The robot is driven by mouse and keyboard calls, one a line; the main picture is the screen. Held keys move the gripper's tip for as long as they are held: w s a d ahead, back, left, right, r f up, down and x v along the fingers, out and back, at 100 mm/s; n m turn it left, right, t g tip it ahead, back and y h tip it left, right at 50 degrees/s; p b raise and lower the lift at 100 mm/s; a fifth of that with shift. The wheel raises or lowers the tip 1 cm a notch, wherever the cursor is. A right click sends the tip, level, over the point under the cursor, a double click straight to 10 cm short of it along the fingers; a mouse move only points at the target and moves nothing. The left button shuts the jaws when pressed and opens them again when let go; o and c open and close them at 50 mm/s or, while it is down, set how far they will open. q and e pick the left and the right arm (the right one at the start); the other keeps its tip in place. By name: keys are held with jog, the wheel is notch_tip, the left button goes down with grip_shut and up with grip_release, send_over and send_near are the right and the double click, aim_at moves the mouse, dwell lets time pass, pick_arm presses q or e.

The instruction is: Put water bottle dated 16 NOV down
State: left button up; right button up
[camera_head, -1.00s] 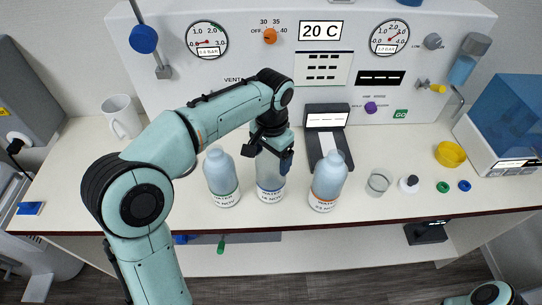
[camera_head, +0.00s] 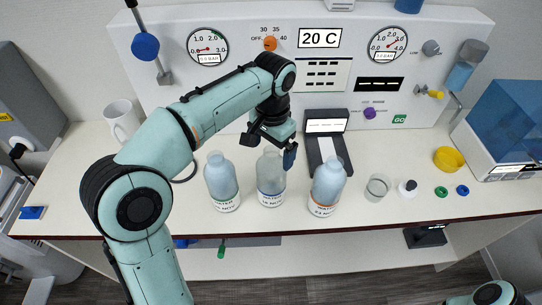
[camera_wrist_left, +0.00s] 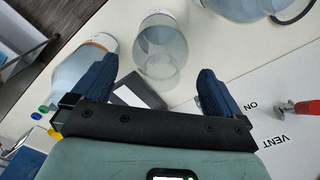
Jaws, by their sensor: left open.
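Three water bottles stand upright in a row on the counter. The middle bottle (camera_head: 271,182), with a blue band, has small date print that seems to read 16 NOV. The left bottle (camera_head: 221,180) has a green band and the right bottle (camera_head: 328,182) an orange one. My left gripper (camera_head: 270,148) is open just above and behind the middle bottle's top, holding nothing. In the left wrist view the middle bottle (camera_wrist_left: 162,48) shows beyond the open fingers (camera_wrist_left: 152,75), clear of them. My right gripper is out of view.
A black-and-white scale-like device (camera_head: 326,140) stands behind the right bottle. A white mug (camera_head: 121,120) stands at left. The gauge panel (camera_head: 345,70) closes the back.

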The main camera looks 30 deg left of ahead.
pick_arm(q)
notch_tip(320, 180, up, 7)
jog(key=shift+w+d+f+p, duration=0.1)
jog(key=shift+p, duration=0.6)
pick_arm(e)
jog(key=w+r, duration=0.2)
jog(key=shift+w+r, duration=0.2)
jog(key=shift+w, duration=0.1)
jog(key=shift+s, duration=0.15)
